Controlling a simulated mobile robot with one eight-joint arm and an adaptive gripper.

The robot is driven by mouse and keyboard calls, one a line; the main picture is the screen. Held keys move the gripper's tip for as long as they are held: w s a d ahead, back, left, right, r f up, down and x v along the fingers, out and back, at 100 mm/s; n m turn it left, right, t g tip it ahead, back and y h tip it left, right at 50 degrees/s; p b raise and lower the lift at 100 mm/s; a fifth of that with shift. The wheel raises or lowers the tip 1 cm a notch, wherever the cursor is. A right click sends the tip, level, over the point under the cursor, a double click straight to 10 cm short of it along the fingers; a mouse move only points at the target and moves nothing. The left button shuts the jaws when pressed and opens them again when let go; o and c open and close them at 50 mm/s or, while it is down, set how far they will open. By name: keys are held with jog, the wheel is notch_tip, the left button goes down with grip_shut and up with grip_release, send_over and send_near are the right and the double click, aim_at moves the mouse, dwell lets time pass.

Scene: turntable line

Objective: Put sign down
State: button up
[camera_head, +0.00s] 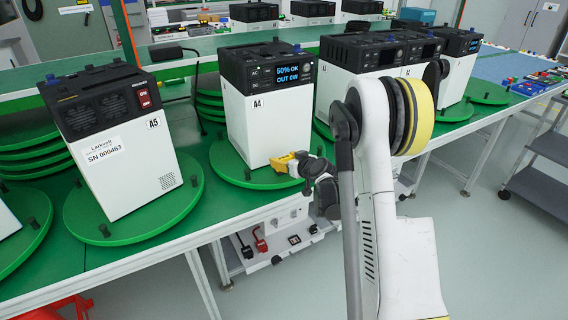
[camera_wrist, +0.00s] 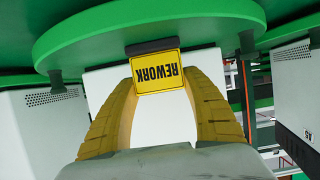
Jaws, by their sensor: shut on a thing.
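A small yellow sign reading REWORK (camera_wrist: 158,74) is held between the two fingers of my gripper (camera_wrist: 160,88) in the wrist view, which is upside down. In the head view the yellow sign (camera_head: 282,162) shows at the front of the box marked A4 (camera_head: 262,130), above its green turntable (camera_head: 238,179). My gripper (camera_head: 300,165) reaches in from the right, beside the box's lower right front edge. The dark edge of the sign lies close to the turntable; I cannot tell whether they touch.
Box A5 (camera_head: 128,170) stands on another green turntable (camera_head: 75,217) to the left. More boxes (camera_head: 350,88) stand on turntables to the right. A grey cart (camera_head: 540,180) is at the far right. The floor (camera_head: 470,230) in front is clear.

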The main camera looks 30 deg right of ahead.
jog(key=shift+r, duration=0.15)
jog(key=o, duration=1.2)
